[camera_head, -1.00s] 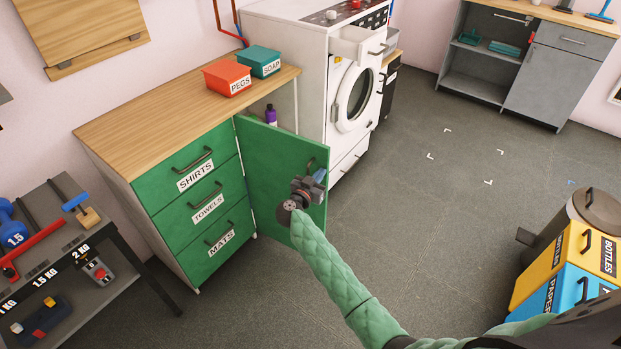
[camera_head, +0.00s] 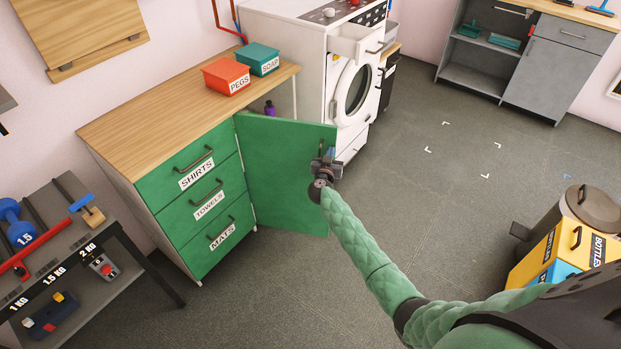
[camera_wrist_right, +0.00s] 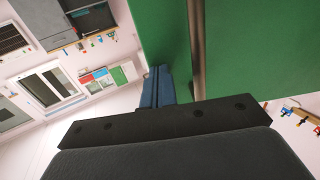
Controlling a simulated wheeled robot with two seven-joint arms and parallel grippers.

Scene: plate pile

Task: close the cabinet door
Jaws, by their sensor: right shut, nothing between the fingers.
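The green cabinet door (camera_head: 285,165) is hinged beside the drawers and stands partly open, its outer face toward me. It also fills much of the right wrist view (camera_wrist_right: 250,50). The wooden-topped cabinet (camera_head: 150,115) has green drawers on its left. My right gripper (camera_head: 330,156) is at the outer face of the door, near its free edge; its blue fingers (camera_wrist_right: 157,88) are shut and empty beside the green panel. I cannot tell whether they touch it. My left gripper is not in view.
A purple bottle (camera_head: 270,108) shows inside the cabinet. Red (camera_head: 226,75) and teal (camera_head: 260,58) boxes stand on top. A washing machine (camera_head: 345,80) stands to the right. Bins (camera_head: 565,245) stand at the right, and a weight rack (camera_head: 75,240) at the left. The middle floor is clear.

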